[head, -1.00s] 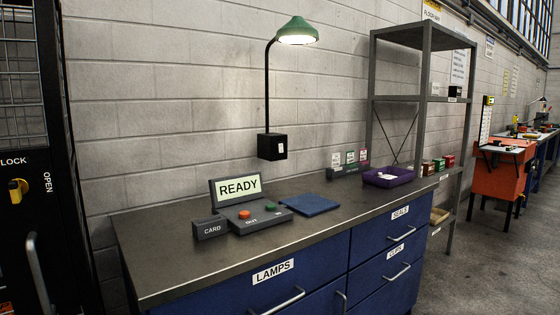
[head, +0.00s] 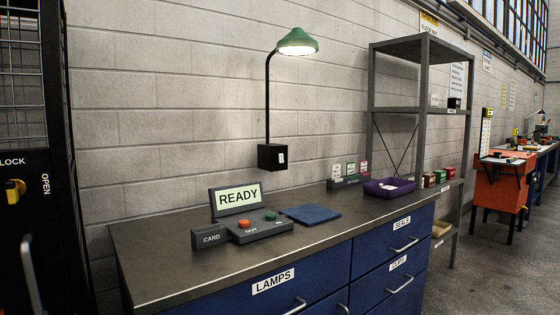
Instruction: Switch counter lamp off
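The counter lamp (head: 297,42) has a green shade and a thin black curved stem. It is lit, with a bright underside. Its stem rises from a black box (head: 271,157) on the block wall above the counter (head: 180,262). A small white switch plate (head: 282,158) shows on the right part of the box's front; its position is too small to tell. My gripper is not in view.
On the counter stand a READY display (head: 238,197), a console with orange and green buttons (head: 258,228), a CARD box (head: 209,236), a blue mat (head: 311,214) and a purple tray (head: 389,188). A grey shelf rack (head: 422,100) stands right; a black cabinet (head: 30,230) left.

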